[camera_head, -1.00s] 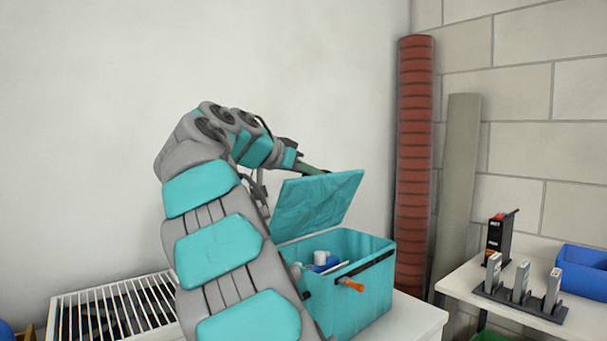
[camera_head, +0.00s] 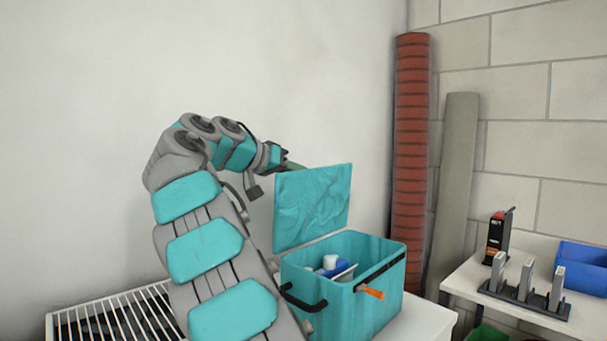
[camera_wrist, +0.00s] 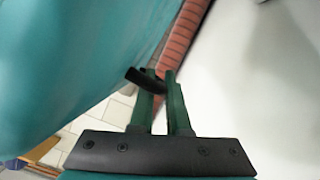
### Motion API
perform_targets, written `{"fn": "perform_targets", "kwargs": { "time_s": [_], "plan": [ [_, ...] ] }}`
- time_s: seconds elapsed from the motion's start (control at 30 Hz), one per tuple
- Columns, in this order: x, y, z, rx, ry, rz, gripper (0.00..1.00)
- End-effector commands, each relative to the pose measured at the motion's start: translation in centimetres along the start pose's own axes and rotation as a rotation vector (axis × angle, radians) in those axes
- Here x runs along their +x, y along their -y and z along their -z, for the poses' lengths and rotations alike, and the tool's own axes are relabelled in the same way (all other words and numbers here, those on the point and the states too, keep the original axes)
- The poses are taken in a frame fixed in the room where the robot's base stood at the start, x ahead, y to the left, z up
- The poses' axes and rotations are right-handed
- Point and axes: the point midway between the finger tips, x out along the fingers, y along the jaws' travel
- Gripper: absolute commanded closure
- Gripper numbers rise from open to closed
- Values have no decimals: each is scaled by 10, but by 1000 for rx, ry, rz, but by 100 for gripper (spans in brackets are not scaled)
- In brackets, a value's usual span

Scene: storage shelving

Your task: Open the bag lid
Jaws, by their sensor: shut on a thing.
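The teal bag (camera_head: 335,315) stands on the white surface, with its lid (camera_head: 312,208) raised nearly upright along its back left edge. My gripper (camera_head: 290,165) is at the lid's top edge; its fingertips are partly hidden behind the lid. In the wrist view, the lid (camera_wrist: 75,55) fills the left side, and my green fingers (camera_wrist: 160,77) are close together around a small black piece (camera_wrist: 150,82) at the lid's edge. White and blue items (camera_head: 332,265) lie inside the bag.
A white wire rack (camera_head: 105,315) is at the left. A red ribbed column (camera_head: 412,150) stands behind. A table with a blue bin (camera_head: 585,268) is at the right.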

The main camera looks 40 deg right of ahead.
Motion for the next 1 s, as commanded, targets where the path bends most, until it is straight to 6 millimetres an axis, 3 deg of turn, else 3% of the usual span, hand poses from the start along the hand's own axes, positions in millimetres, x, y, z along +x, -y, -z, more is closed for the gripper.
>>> {"fn": "perform_targets", "kwargs": {
  "time_s": [0.37, 0.4, 0.5, 0.77, 1.0],
  "plan": [
    [0, 0, 0, -3, 0, -1, 100],
    [0, 0, 0, -3, 0, -1, 81],
    [0, 0, 0, -3, 0, -1, 73],
    [-1, 0, 0, -2, -1, -1, 73],
    [-28, 1, 0, -1, -1, 1, 73]
  ]
}}
